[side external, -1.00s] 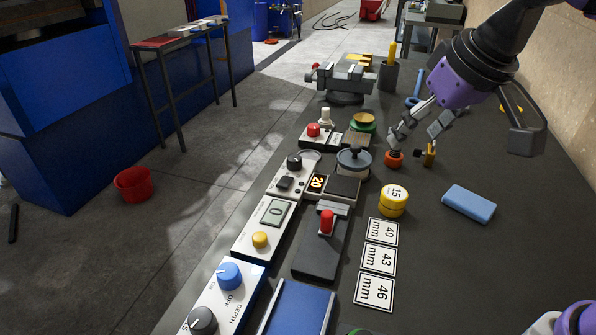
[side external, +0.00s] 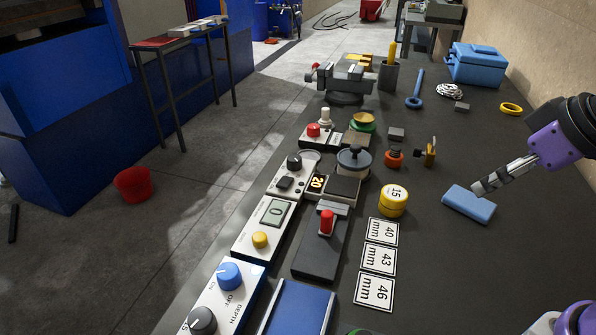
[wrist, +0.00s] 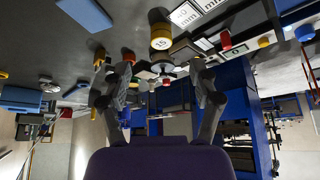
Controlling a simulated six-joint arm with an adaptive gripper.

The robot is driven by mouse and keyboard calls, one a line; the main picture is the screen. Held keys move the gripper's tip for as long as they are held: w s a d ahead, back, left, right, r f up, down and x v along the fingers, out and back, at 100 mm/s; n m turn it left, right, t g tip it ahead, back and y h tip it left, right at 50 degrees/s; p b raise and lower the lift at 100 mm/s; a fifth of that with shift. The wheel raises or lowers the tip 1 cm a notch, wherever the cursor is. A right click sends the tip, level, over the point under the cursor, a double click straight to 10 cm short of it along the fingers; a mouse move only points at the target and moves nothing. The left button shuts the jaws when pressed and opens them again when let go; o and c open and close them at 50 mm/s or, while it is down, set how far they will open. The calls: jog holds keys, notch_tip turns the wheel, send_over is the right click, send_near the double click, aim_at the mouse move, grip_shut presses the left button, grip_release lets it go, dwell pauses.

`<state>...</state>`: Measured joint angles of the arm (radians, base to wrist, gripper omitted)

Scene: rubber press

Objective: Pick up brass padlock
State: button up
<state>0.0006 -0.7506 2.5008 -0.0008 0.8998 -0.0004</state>
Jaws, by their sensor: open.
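The brass padlock (side external: 430,155) stands on the dark bench in the side view, just right of an orange-red piece with a dark top (side external: 394,157). My gripper (side external: 478,189) is at the right, apart from the padlock and nearer the camera, its tips over or in front of the blue block (side external: 469,206). Its height above the block is hard to tell. In the wrist view my gripper (wrist: 158,78) shows two spread fingers with nothing held between them. The padlock is small and hard to make out there, near the left finger.
A yellow weight marked 15 (side external: 393,200) and several number cards (side external: 379,259) lie left of the blue block. A small grey block (side external: 396,134), blue toolbox (side external: 476,66) and yellow ring (side external: 511,109) lie farther back. Control boxes line the left edge. The right bench is mostly clear.

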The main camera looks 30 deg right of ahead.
dwell(0.3)
jog(key=m+g+h, duration=0.1)
jog(key=m+h, duration=0.1)
jog(key=m, duration=0.7)
send_over(434, 145)
jog(key=s, duration=0.3)
notch_tip(434, 145, down, 6)
jog(key=r, duration=0.1)
jog(key=shift+m, duration=0.3)
jog(key=x, duration=1.2)
jog(key=shift+d+r, duration=0.1)
jog(key=shift+d, duration=0.05)
grip_shut()
